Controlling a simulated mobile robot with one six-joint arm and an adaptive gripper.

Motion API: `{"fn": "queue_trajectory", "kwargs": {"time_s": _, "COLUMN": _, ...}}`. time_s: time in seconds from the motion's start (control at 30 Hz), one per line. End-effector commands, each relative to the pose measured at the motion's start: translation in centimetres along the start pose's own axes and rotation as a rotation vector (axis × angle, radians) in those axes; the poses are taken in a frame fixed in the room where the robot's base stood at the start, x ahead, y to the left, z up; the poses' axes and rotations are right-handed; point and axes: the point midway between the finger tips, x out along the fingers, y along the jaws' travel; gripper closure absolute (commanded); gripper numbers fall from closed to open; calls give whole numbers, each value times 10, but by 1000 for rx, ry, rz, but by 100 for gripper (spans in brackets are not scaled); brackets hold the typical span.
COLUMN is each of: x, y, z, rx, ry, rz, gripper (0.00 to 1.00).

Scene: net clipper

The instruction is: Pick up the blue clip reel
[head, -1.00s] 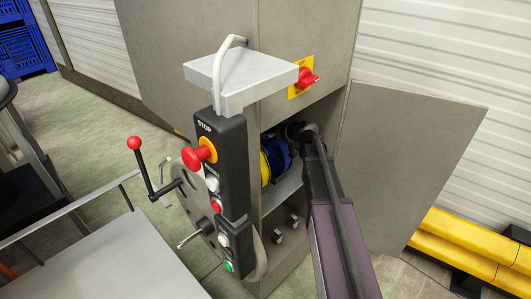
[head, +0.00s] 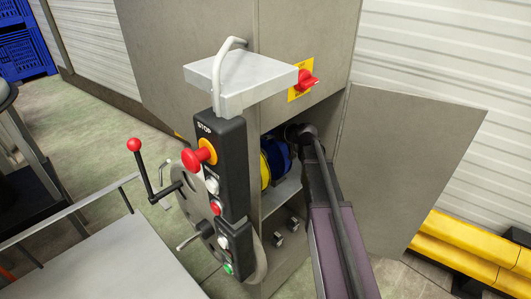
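The blue clip reel (head: 280,154) is inside the open grey cabinet, on its upper shelf, beside a yellow reel (head: 265,171). It shows only in part, between the black control panel and my arm. My arm reaches into the cabinet opening from the lower right, and its dark joint is close to the blue reel's right side. My gripper is hidden inside the cabinet, so I cannot see its fingers or whether it touches the reel.
The control panel (head: 233,165) with buttons stands left of the opening, under a grey ledge (head: 240,80). The open cabinet door (head: 420,165) is on the right. The shelf (head: 281,194) lies below the reels. A red-knobbed lever (head: 134,144) sticks out at left.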

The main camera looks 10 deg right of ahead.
Motion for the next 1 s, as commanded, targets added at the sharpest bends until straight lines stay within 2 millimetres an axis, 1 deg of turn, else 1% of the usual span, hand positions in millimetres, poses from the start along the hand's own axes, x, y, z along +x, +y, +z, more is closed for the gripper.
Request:
{"fn": "queue_trajectory", "kwargs": {"time_s": 0.57, "x": 0, "y": -1, "z": -2, "rx": 0, "ry": -1, "rz": -3, "gripper": 95}}
{"fn": "queue_trajectory", "kwargs": {"time_s": 0.67, "x": -1, "y": -1, "z": -5, "rx": 0, "ry": -1, "rz": -3, "gripper": 95}}
{"fn": "queue_trajectory", "kwargs": {"time_s": 0.73, "x": -3, "y": -1, "z": -8, "rx": 0, "ry": 0, "rz": -2, "gripper": 97}}
{"fn": "queue_trajectory", "kwargs": {"time_s": 1.0, "x": -9, "y": -1, "z": -21, "rx": 0, "ry": 0, "rz": -2, "gripper": 97}}
